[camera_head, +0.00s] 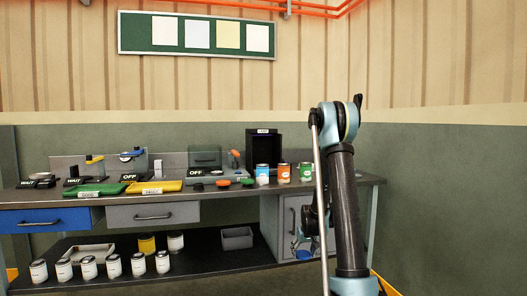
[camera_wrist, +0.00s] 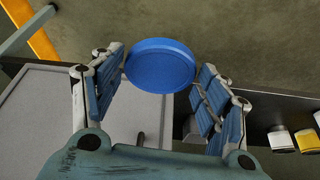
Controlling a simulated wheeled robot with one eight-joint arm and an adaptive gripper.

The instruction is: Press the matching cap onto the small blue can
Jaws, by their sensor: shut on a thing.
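My gripper (camera_wrist: 160,80) is shut on a round blue cap (camera_wrist: 160,67), with a blue pad on each side of it. In the head view my gripper (camera_head: 303,247) hangs low in front of the grey cabinet, below the bench top, mostly behind my arm. The blue can (camera_head: 262,175) stands upright on the bench top, well above and left of my gripper. Its top is too small to make out. The can is not seen in the wrist view.
An orange can (camera_head: 284,173) and a green can (camera_head: 306,172) stand right of the blue can. An orange cap (camera_head: 222,183) and a green cap (camera_head: 247,181) lie to its left. A black bin (camera_head: 264,146) stands behind. Several white cans (camera_head: 114,265) line the lower shelf.

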